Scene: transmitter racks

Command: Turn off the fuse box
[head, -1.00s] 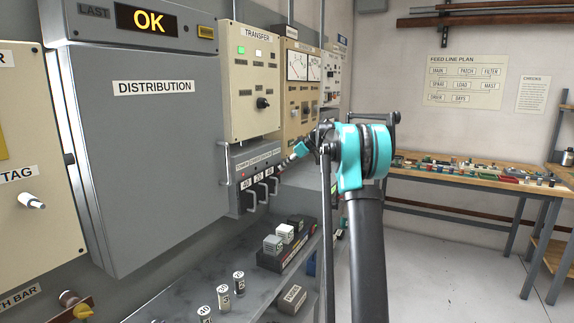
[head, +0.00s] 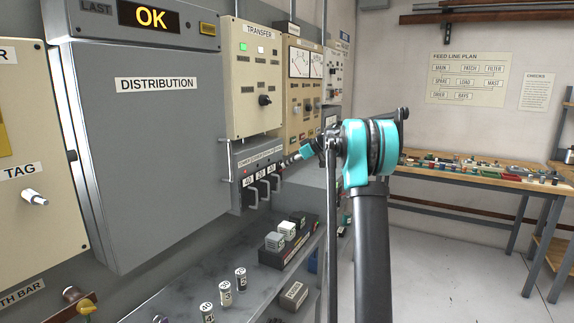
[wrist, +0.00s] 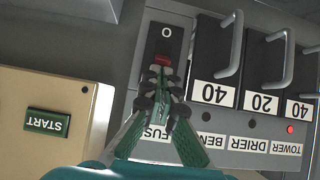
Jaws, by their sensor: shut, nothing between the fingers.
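The grey fuse box (head: 236,178) is on the wall under the transfer panel, with a row of black pull-handle units. In the wrist view, upside down, it shows a black switch plate (wrist: 181,37) marked 0 above a label partly hidden by my fingers, reading FUS. A small red part (wrist: 163,61) sits on that plate. My gripper (wrist: 161,78) is shut and empty, its tips over the plate right at the red part; I cannot tell if they touch. In the head view my gripper (head: 286,163) is at the box's right end, partly hidden by my arm.
Beside the switch are units marked 40 (wrist: 214,93), 20 (wrist: 262,103) and 40, with protruding handles. A red lamp (wrist: 290,129) glows by TOWER. A cream box with a green START button (wrist: 48,121) is close by. A shelf (head: 190,293) below holds cylinders and blocks.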

